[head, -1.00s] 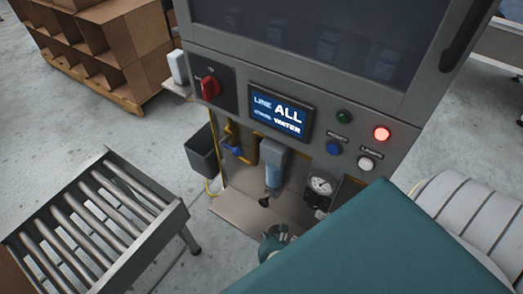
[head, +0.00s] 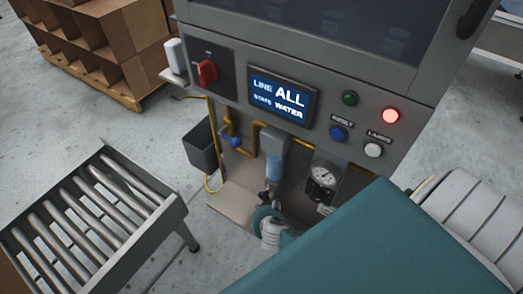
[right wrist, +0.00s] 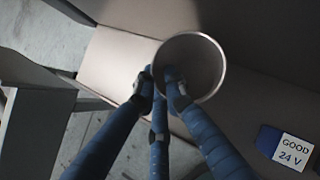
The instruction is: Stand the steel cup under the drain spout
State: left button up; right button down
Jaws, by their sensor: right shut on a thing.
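The steel cup (right wrist: 205,62) shows in the right wrist view as a round open rim, seen from above and empty. My right gripper (right wrist: 160,82) is shut on the cup at its left side, its blue fingers at the wall. In the head view my right gripper (head: 268,208) is low at the cabinet, just below the filter unit (head: 274,145) with its bluish bowl (head: 274,170). The cup cannot be made out there, and the drain spout is not clearly visible. Whether the cup touches the shelf (head: 232,203) I cannot tell. My left gripper is out of view.
A pressure gauge (head: 324,174) sits right of the bowl, and yellow pipe (head: 231,127) with a blue valve handle runs left of it. A dark bin (head: 201,147) and a roller conveyor (head: 95,225) stand left. A blue box labelled "GOOD 24 V" (right wrist: 268,140) lies right of the cup.

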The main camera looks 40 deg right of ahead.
jog(key=c, duration=2.3)
grip_release()
jog(key=shift+f, duration=0.15)
jog(key=o, duration=0.5)
jog(key=shift+s+a+r, duration=0.1)
jog(key=shift+s+r, duration=0.1)
jog(key=shift+r, duration=0.2)
jog(key=p+v, duration=0.2)
jog(key=v, duration=0.9)
jog(key=shift+a+r, duration=0.1)
